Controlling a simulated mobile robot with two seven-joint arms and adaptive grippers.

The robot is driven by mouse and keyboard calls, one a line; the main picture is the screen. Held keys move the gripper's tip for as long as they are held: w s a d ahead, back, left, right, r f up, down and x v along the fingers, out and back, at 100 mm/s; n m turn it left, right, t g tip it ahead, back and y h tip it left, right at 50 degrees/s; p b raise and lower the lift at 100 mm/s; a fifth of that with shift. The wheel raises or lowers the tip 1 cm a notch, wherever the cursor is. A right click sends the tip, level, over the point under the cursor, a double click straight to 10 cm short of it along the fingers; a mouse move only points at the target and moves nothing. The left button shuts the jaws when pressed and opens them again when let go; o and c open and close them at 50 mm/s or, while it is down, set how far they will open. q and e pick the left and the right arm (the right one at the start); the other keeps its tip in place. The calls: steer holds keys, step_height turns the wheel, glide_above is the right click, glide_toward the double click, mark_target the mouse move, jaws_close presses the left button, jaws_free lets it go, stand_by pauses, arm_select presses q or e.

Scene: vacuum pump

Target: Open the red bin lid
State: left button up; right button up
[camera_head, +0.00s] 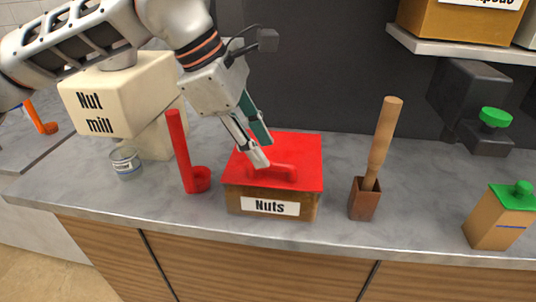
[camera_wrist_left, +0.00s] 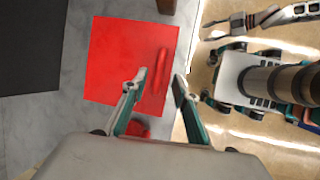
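The bin labelled Nuts (camera_head: 232,200) stands on the grey counter with its flat red lid (camera_head: 302,150) closed on top. A raised red handle (camera_head: 285,172) runs across the lid. My left gripper (camera_head: 264,152) reaches down from the upper left over the lid, its fingers apart. In the left wrist view, the handle (camera_wrist_left: 160,66) lies between the two open fingertips (camera_wrist_left: 159,78), and the red lid (camera_wrist_left: 112,55) fills the area to the left. Whether the fingers touch the handle cannot be told. My right gripper (camera_wrist_left: 214,28) shows small at the top right of the wrist view.
A red scoop (camera_head: 182,150) stands left of the bin, near a glass jar (camera_head: 126,163) and the nut mill (camera_head: 115,95). Right of the bin is a brown holder (camera_head: 364,202) with a wooden pestle (camera_head: 384,135). A green-capped box (camera_head: 498,220) stands farther right.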

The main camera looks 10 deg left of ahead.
mark_target(272, 163)
arm_select(q)
steer(key=x, duration=0.2)
steer(key=shift+w+d+f, duration=0.1)
steer(key=shift+f, duration=0.25)
steer(key=shift+d+f, duration=0.15)
steer(key=shift+f, duration=0.15)
steer(key=shift+w+d+f, duration=0.1)
steer(key=shift+f, duration=0.1)
jaws_close()
arm_select(e)
steer(key=shift+w+r, duration=0.2)
steer(key=shift+w, duration=0.35)
arm_select(q)
steer(key=shift+r, duration=0.1)
arm_select(e)
steer(key=shift+s, duration=0.1)
